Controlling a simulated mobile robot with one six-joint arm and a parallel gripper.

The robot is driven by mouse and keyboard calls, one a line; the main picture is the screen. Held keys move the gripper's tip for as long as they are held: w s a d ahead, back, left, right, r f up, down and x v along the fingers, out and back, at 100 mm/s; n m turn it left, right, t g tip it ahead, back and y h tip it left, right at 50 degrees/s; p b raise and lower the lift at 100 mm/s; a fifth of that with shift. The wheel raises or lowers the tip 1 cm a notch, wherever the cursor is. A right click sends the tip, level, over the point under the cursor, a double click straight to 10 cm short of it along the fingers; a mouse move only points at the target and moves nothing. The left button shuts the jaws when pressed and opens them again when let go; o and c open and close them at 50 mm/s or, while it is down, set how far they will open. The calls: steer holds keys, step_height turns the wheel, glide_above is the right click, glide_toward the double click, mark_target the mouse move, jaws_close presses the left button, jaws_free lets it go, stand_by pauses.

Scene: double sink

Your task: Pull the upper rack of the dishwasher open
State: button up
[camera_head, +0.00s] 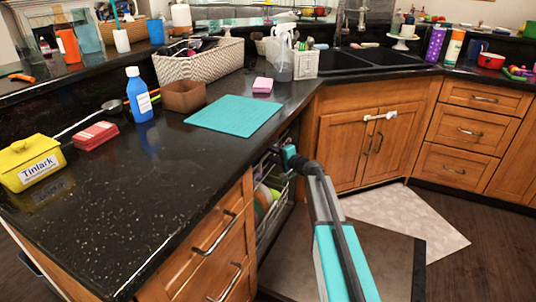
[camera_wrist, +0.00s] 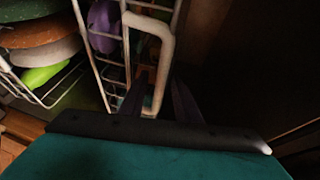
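The dishwasher's white wire upper rack (camera_head: 271,163) shows under the counter in the head view, partly hidden by the counter edge and my arm. In the wrist view the rack's wire side (camera_wrist: 92,62) holds a purple item. A pale loop-shaped handle (camera_wrist: 164,52) stands out from the rack and reaches down between my fingers. My gripper (camera_wrist: 156,92) has its two dark fingers apart, one on each side of the handle's lower part; I cannot tell whether either touches it. In the head view my gripper (camera_head: 287,152) is at the rack's front, its fingers hidden.
A lower rack with plates (camera_head: 264,200) is below. A flat panel, apparently the lowered dishwasher door (camera_head: 398,262), lies under my arm. The black counter (camera_head: 150,190) overhangs at left, with drawers (camera_head: 215,250) below. Cabinet doors (camera_head: 362,150) stand to the right.

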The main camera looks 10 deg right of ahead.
steer(key=shift+w+a, duration=0.1)
steer(key=shift+w, duration=0.1)
steer(key=shift+c, duration=0.5)
jaws_close()
steer(key=shift+s, duration=0.15)
